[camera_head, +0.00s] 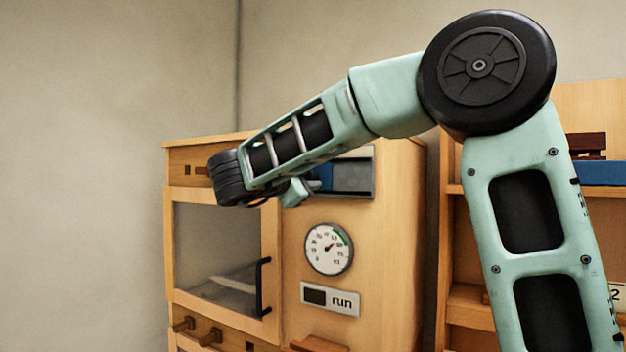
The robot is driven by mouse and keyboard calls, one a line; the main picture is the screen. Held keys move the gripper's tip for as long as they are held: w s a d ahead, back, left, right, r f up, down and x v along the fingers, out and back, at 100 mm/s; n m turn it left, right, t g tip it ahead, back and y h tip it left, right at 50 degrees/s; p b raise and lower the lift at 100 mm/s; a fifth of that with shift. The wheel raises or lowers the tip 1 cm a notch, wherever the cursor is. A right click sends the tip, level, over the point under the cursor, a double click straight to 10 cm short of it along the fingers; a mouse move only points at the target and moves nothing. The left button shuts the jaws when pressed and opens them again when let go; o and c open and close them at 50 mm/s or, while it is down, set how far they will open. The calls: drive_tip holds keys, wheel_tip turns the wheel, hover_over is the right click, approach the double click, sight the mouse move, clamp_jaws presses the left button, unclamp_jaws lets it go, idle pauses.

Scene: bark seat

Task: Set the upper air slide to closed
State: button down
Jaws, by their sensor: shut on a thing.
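A wooden cabinet with a glazed door (215,260) stands at the left. Above the door runs a wooden strip (178,168) with small dark slots, apparently the upper air slide's place. My wrist and forearm cover the strip's right part, so the slide's position cannot be read. My gripper (296,191) shows only in part, as a pale green piece below my forearm. Its fingertips are hidden. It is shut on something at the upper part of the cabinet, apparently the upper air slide.
The door has a black handle (263,287). A shelf (468,306) stands at the right.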

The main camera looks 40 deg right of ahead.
drive_tip(key=shift+w+a, duration=0.4)
drive_tip(key=shift+w, duration=0.45)
drive_tip(key=c, duration=1.5)
unclamp_jaws()
drive_tip(key=o, duration=0.4)
drive_tip(key=shift+w+a, duration=0.1)
drive_tip(key=shift+w, duration=0.1)
drive_tip(key=shift+s, duration=0.1)
drive_tip(key=b+v, duration=0.6)
drive_tip(key=v, duration=1.1)
drive_tip(key=shift+b, duration=0.35)
drive_tip(key=shift+a, duration=0.15)
